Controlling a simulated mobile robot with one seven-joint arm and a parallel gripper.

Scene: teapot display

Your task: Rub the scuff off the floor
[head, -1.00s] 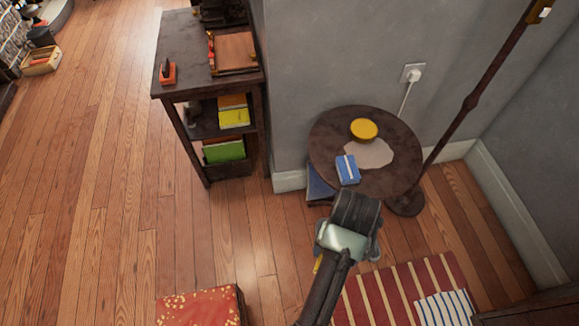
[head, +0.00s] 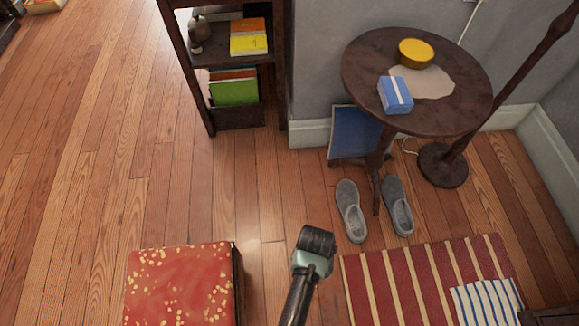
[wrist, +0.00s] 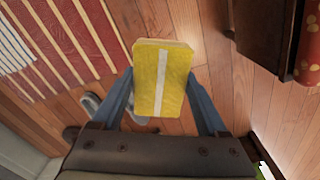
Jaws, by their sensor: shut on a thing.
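My gripper (wrist: 160,80) is shut on a yellow block (wrist: 159,60) with a white stripe, held between its two blue-grey fingers in the wrist view. In the head view my gripper (head: 314,248) is above the wooden floor (head: 200,190), between the red box-shaped seat and the striped rug. Its fingers and the block are hidden there. I cannot tell how far the block is from the floor. I cannot make out a scuff; a pale, bright patch on the boards looks like light.
The red patterned seat (head: 180,285) is left of my gripper, the striped rug (head: 400,280) right. Grey slippers (head: 350,210) lie beyond, by the round table (head: 365,65). A dark shelf (head: 235,112) stands farther back. Bare floor lies at the left.

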